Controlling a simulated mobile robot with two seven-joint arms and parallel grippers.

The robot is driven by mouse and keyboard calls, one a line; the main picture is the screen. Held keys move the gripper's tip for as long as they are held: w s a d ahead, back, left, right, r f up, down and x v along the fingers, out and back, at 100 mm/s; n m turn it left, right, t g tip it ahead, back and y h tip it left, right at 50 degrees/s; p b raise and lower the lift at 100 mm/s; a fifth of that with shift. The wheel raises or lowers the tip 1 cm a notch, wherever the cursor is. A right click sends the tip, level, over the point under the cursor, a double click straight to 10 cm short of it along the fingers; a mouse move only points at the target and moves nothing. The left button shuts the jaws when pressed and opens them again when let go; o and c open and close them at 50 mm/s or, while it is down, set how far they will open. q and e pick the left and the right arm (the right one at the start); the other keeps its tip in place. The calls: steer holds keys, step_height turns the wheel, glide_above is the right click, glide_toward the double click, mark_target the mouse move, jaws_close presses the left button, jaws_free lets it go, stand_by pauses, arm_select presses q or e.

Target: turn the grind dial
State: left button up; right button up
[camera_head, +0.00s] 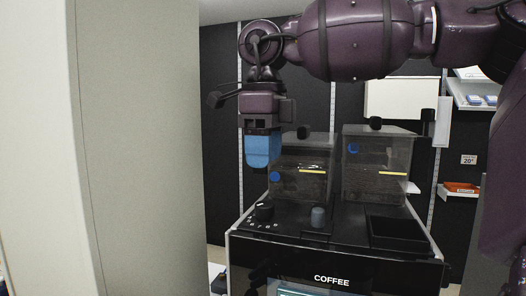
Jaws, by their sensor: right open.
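The coffee machine (330,244) stands ahead of me, with a black top and the word COFFEE on its front. A dark dial (263,212) sits at the left of its top, with small white marks in front of it. My right gripper (263,165), with blue fingers, points down above the dial, a clear gap apart from it. It is open, though the fingers overlap in this view and the gap between them is hidden. It holds nothing that I can see. My left gripper is not in view.
Two clear bean hoppers (376,170) with black lid knobs stand at the back of the machine, the left one close to my right gripper. A grey knob (318,217) and a black tray (397,232) are to the right. A pale panel (135,150) fills the left.

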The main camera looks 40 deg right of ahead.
mark_target(265, 203)
steer(key=shift+f, duration=0.35)
step_height(265, 203, down, 8)
steer(key=b, duration=0.4)
steer(key=shift+f, duration=0.25)
steer(key=shift+c, duration=0.3)
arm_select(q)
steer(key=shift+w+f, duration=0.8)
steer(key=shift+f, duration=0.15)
arm_select(e)
steer(key=shift+r, duration=0.25)
steer(key=c, duration=0.5)
